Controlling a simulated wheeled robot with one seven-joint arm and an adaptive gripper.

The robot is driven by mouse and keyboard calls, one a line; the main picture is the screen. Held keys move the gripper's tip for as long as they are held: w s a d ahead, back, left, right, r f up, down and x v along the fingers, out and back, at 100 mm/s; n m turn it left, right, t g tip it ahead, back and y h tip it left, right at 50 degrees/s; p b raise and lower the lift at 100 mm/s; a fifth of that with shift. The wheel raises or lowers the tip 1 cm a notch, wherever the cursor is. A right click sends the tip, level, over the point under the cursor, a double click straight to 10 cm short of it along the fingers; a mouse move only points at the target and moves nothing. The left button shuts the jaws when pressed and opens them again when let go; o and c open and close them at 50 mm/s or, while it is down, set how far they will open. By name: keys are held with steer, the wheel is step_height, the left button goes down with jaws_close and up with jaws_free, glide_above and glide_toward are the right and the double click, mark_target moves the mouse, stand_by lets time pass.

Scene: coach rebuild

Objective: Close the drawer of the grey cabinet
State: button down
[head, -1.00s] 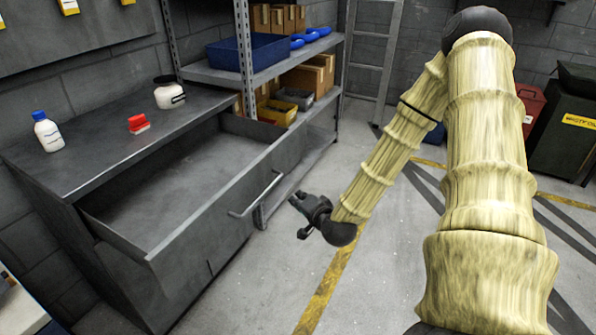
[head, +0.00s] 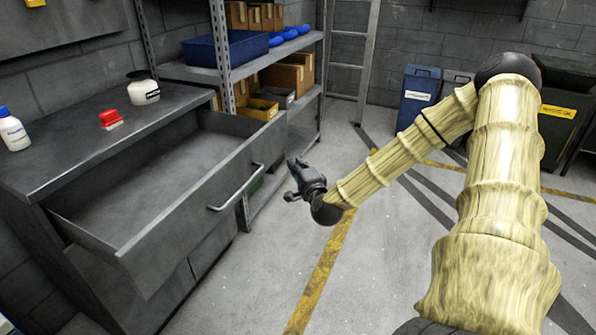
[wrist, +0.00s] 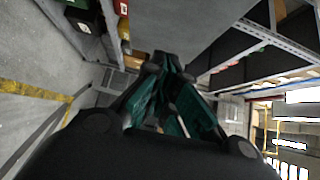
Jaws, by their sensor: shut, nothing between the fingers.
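The grey cabinet (head: 85,143) stands at the left in the head view. Its top drawer (head: 140,222) is pulled well out and looks empty inside. The drawer's bar handle (head: 237,190) is on its front face. My gripper (head: 291,181) is shut and empty, in the air to the right of the drawer front, apart from the handle. In the wrist view the dark and teal fingers (wrist: 168,75) are together with nothing between them. The drawer cannot be made out for certain in the wrist view.
A white bottle (head: 12,130), a red brush-like item (head: 110,119) and a white jar (head: 143,90) stand on the cabinet top. A metal shelf (head: 262,72) with boxes and a blue bin (head: 226,48) adjoins it. Open floor lies right of the drawer; bins (head: 417,92) stand behind.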

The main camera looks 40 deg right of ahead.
mark_target(275, 146)
steer(key=shift+w+d+b, duration=0.15)
steer(key=shift+w+b, duration=0.15)
steer(key=shift+w, duration=1.9)
steer(key=shift+w+d+b, duration=0.15)
steer(key=shift+w+b, duration=0.1)
steer(key=shift+w, duration=1.9)
steer(key=shift+w, duration=0.1)
